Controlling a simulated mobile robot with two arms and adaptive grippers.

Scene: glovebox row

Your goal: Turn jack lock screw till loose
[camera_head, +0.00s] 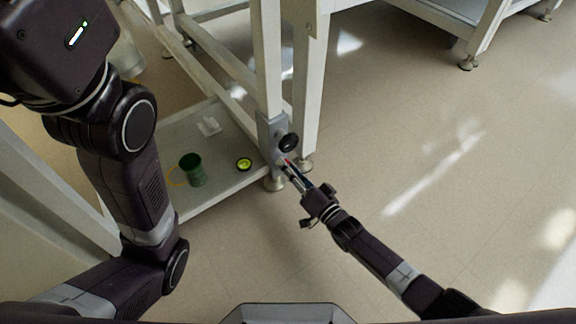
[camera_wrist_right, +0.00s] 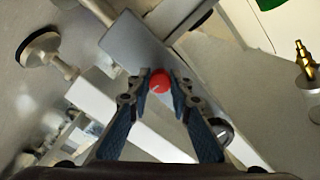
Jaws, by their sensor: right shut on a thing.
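The jack is a grey housing (camera_head: 268,135) on the lower part of a white table leg; it also shows in the right wrist view (camera_wrist_right: 133,38). Its lock screw has a small round red head (camera_wrist_right: 160,81), which shows as a red spot in the head view (camera_head: 288,161). A black round knob (camera_head: 289,142) sits just above it on the jack. My right gripper (camera_head: 292,170) reaches in from the lower right. Its two fingertips (camera_wrist_right: 160,86) are shut on the red head from both sides. My left arm crosses the left side; its gripper is out of view.
A low grey shelf (camera_head: 225,185) left of the jack carries a green cup (camera_head: 193,169), a yellow-green round item (camera_head: 244,164) and a small white piece (camera_head: 208,126). White table legs (camera_head: 309,80) stand close by. The floor (camera_head: 430,150) to the right is clear.

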